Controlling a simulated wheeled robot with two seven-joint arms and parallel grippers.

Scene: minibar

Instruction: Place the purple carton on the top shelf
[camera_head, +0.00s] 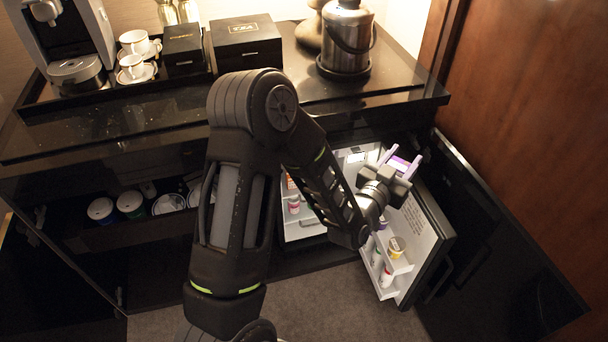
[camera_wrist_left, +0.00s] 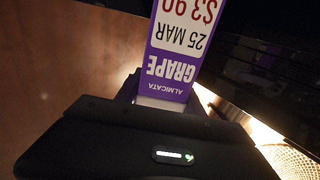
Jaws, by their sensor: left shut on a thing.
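The purple carton (camera_head: 398,163) is between the fingers of my left gripper (camera_head: 402,163), in front of the open fridge in the head view. In the left wrist view the carton (camera_wrist_left: 182,50) shows a purple and white face reading "GRAPE", upside down, and my left gripper (camera_wrist_left: 165,100) is shut on it. The small fridge (camera_head: 300,222) stands open under the counter; its lit shelves are partly hidden behind my left arm. I cannot tell the carton's exact height against the shelves. My right gripper is not in view.
The open fridge door (camera_head: 425,225) swings out to the right, with several small containers in its racks. The dark counter (camera_head: 400,88) above holds a steel ice bucket (camera_head: 346,40), black boxes (camera_head: 246,42) and white cups (camera_head: 134,42). A cabinet shelf with cans (camera_head: 130,204) is at left.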

